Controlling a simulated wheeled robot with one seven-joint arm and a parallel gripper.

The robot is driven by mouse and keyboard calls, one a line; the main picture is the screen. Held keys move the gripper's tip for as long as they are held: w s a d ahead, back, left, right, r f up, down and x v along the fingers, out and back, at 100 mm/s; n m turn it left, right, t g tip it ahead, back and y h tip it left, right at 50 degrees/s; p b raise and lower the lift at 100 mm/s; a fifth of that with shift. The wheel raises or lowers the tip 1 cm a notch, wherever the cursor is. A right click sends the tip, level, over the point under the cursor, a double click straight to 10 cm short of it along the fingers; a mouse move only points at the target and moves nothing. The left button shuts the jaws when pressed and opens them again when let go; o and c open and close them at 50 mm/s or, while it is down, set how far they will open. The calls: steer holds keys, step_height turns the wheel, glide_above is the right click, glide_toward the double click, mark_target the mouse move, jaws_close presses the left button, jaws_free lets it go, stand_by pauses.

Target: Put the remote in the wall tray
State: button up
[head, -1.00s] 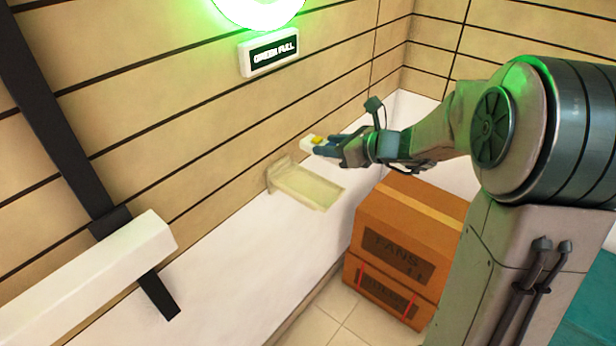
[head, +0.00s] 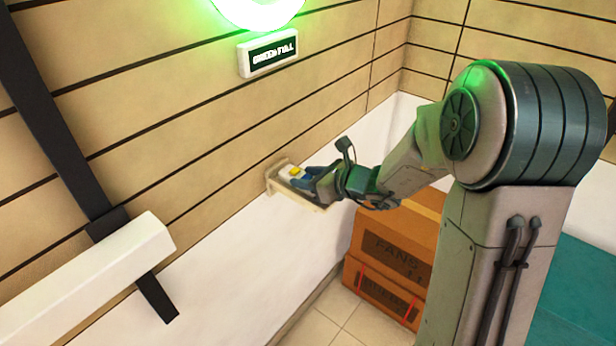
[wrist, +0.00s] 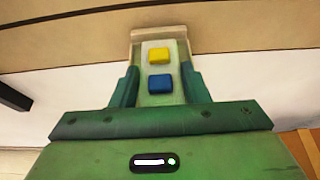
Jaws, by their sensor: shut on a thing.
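The remote (head: 290,172) is a small white block with a yellow and a blue button. In the wrist view the remote (wrist: 160,70) lies between the two fingers of my gripper (wrist: 158,88), which is shut on it. The wall tray (head: 318,208) is a pale shallow shelf fixed to the wall. In the head view my gripper (head: 303,178) and the remote are at the tray, over its surface. In the wrist view the tray (wrist: 160,33) shows behind and around the remote. I cannot tell whether the remote touches the tray floor.
Stacked cardboard boxes (head: 385,262) stand right of the tray below my arm. A lit sign (head: 268,53) and a glowing green ring (head: 255,8) are on the wall above. A white beam (head: 90,270) and a dark bar (head: 60,130) are at the left.

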steer(key=shift+f, duration=0.2)
steer(key=o, duration=1.1)
steer(key=shift+o, duration=0.2)
steer(key=shift+r, duration=0.15)
